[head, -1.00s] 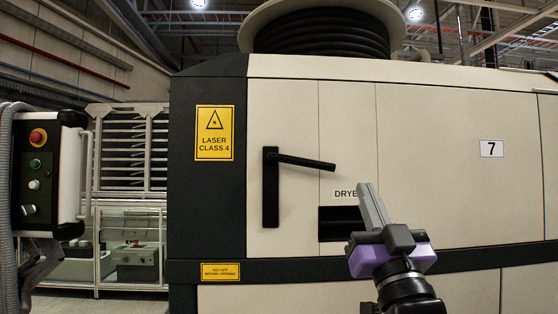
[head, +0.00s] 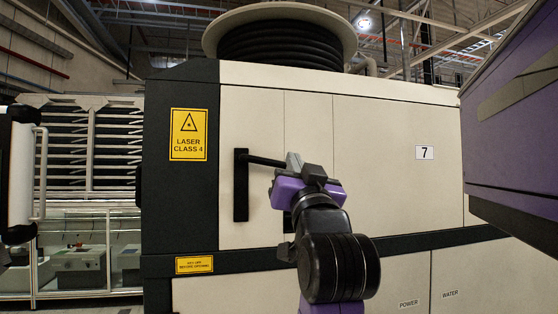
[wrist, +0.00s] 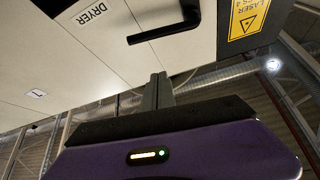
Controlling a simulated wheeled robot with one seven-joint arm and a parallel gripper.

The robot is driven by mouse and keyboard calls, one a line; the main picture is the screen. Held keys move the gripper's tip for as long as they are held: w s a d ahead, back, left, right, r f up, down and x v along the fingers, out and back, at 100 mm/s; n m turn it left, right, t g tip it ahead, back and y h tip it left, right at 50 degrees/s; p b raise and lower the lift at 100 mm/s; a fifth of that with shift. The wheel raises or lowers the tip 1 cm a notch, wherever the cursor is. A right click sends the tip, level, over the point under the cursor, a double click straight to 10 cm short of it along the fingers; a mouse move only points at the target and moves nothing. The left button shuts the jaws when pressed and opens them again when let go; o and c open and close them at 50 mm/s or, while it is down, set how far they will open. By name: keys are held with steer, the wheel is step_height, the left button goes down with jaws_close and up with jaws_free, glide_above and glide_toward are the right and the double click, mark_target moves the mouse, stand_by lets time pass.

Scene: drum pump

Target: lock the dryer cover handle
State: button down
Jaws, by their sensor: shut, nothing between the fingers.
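The dryer cover handle (head: 241,186) is black, with an upright plate on the pale cover and a lever (head: 264,161) sticking out to the right, sloping slightly down. In the wrist view the handle (wrist: 165,32) shows upside down. My gripper (head: 293,161) is shut and empty, with its grey fingers in front of the lever's free end in the head view. The fingers (wrist: 157,88) point up just below the lever in the wrist view. I cannot tell whether they touch it. The gripper hides the lever's end and most of the dark slot in the cover.
The cabinet has a yellow laser sign (head: 188,134) left of the handle and a "7" label (head: 424,153) on the right. A hose reel (head: 280,35) sits on top. A white rack (head: 90,150) stands at the left. The cabinet front around the handle is flat.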

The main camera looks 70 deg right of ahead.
mark_target(268, 164)
steer(key=shift+d+r+p, duration=0.1)
steer(key=shift+p, duration=0.2)
steer(key=p+x, duration=0.2)
steer(key=p, duration=0.6)
steer(key=shift+r, duration=0.15)
steer(key=shift+w+d+r+p, duration=0.1)
steer(key=shift+d+p, duration=0.05)
steer(key=shift+p, duration=0.85)
steer(key=p+x, duration=0.3)
steer(key=x, duration=0.5)
steer(key=f, duration=0.4)
steer(key=shift+w+f, duration=0.3)
steer(key=shift+w, duration=0.1)
steer(key=shift+f, duration=0.15)
